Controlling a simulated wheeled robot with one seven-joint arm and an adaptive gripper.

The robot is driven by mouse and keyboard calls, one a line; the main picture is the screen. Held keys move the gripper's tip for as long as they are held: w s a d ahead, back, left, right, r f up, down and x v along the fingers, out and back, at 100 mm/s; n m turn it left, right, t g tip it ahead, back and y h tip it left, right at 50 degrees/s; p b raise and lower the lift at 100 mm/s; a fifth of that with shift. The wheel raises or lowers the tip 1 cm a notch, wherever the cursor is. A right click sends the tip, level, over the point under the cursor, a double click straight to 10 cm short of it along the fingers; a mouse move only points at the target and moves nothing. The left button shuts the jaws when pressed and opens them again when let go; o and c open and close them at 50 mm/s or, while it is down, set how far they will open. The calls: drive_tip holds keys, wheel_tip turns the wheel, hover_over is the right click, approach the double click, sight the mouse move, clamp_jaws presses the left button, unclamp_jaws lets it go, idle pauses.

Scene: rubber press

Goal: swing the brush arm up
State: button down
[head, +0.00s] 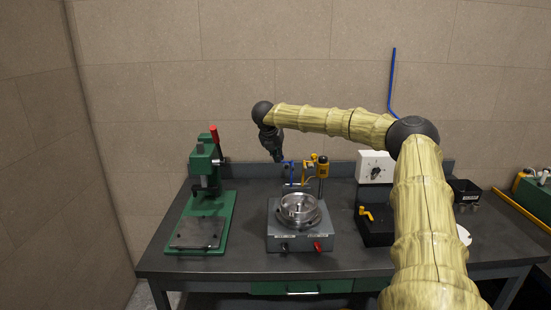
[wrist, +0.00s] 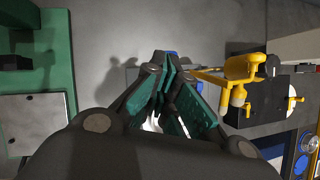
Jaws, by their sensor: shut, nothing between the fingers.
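The brush arm (head: 306,170) is a thin yellow and blue arm beside a yellow post (head: 323,166) behind the grey machine with the round metal bowl (head: 300,210). My gripper (head: 279,159) is above and just left of the blue part, pointing down. In the wrist view my gripper (wrist: 178,100) is shut with nothing between its green-padded fingers. A yellow post top (wrist: 243,68) shows right of the fingers, with a thin yellow rod running left toward them. The fingers hide part of the arm. I cannot tell whether they touch it.
A green press (head: 207,185) with a red handle stands at the left of the dark table (head: 165,255). A black box (head: 376,232) with a yellow lever and a white dial panel (head: 374,165) are at the right. A blue rod (head: 392,85) stands upright behind. Bare table lies between press and machine.

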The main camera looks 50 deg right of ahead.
drive_tip(key=shift+a+r, duration=0.1)
drive_tip(key=shift+a, duration=0.05)
idle(0.3)
drive_tip(key=b+v, duration=0.4)
drive_tip(key=v, duration=0.8)
drive_tip(key=shift+a+r, duration=0.2)
drive_tip(key=shift+r, duration=0.05)
drive_tip(key=shift+w+a, duration=0.15)
